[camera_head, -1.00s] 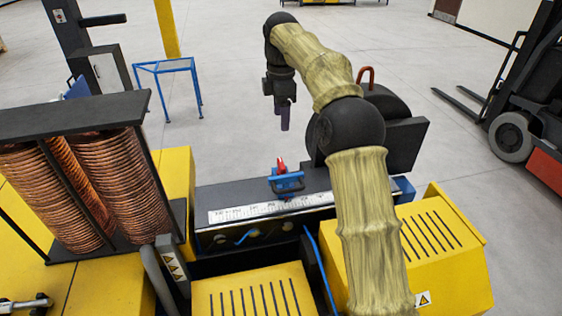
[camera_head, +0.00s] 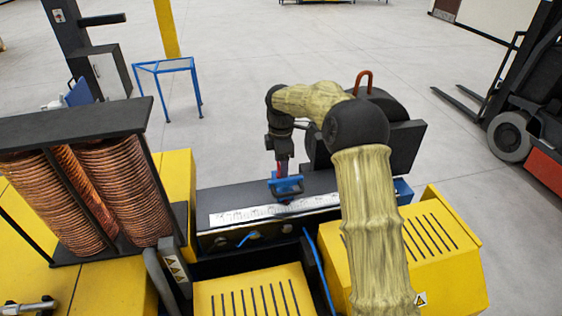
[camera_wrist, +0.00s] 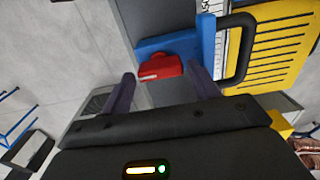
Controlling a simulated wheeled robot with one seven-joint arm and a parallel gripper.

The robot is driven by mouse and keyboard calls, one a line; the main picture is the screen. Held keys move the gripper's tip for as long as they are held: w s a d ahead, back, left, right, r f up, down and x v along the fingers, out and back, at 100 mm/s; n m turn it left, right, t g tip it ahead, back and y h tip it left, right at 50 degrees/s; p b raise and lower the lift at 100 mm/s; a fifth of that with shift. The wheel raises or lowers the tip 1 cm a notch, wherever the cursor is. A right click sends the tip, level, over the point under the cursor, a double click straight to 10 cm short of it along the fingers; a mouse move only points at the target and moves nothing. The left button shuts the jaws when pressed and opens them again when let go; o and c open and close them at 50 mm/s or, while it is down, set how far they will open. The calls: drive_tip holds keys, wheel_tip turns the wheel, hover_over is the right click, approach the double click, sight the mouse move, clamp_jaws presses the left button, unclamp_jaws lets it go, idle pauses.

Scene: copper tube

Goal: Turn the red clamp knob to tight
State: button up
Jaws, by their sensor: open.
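The red clamp knob (camera_wrist: 160,67) sits on the blue clamp (camera_wrist: 180,42), in the upper middle of the wrist view. In the head view the blue clamp (camera_head: 286,187) stands on the dark beam beside the white scale, and my gripper mostly hides the knob. My gripper (camera_wrist: 162,80) is open and empty, with one dark finger on each side of the knob in the picture. In the head view my gripper (camera_head: 281,168) points down, right over the clamp. I cannot tell whether the fingers touch the knob.
The white scale strip (camera_head: 240,216) runs along the beam. Copper coils (camera_head: 122,195) in a dark frame stand at the left. A yellow slotted cover (camera_head: 430,245) is at the right. A dark round machine part (camera_head: 375,115) with a reddish handle rises behind my arm.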

drive_tip(key=shift+f, duration=0.65)
drive_tip(key=c, duration=0.7)
